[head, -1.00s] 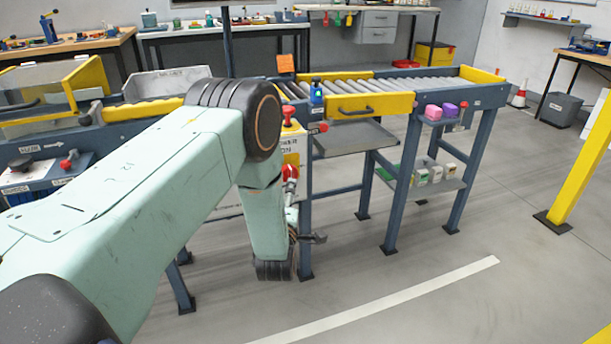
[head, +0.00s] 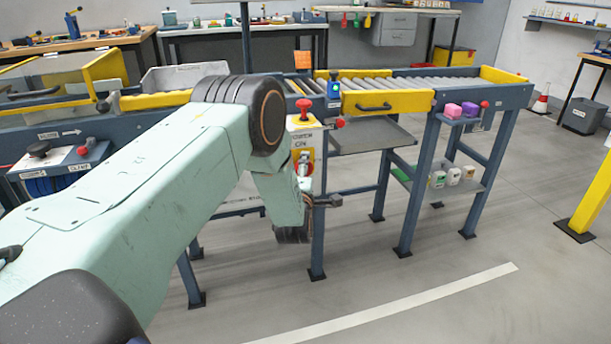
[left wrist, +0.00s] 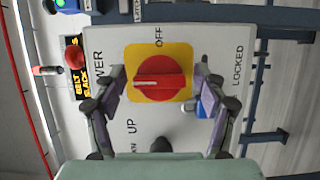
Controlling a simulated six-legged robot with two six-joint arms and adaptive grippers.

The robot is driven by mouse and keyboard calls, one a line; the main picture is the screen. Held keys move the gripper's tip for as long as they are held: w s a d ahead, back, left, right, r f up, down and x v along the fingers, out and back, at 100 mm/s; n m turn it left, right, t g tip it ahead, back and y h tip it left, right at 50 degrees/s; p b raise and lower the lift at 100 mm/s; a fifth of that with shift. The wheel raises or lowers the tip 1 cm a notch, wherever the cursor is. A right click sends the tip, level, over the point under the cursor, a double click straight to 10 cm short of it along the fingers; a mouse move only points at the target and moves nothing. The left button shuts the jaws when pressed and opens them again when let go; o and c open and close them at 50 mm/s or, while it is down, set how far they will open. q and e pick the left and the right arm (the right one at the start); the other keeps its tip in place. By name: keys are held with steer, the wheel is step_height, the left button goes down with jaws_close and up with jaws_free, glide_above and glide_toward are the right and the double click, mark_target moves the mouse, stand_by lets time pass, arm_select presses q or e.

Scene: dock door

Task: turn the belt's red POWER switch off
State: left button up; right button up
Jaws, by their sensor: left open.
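The red POWER switch (left wrist: 160,80) is a round knob on a yellow square, on a pale panel (left wrist: 215,45), in the left wrist view. Its raised grip lies crosswise there, and OFF is printed above the knob. My left gripper (left wrist: 160,88) is open, with one finger on each side of the knob; contact cannot be told. My right gripper is out of view.
A red mushroom button (head: 304,105) sits above the switch, and a blue device (head: 334,86) stands beside it. A red knob (left wrist: 74,56) on the belt panel is close to the left finger. The belt's legs and lower shelf (head: 445,178) stand to the right; open floor lies in front.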

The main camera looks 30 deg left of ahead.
arm_select(q)
steer(key=shift+w, duration=0.15)
steer(key=shift+c, duration=0.5)
steer(key=c, duration=1.1)
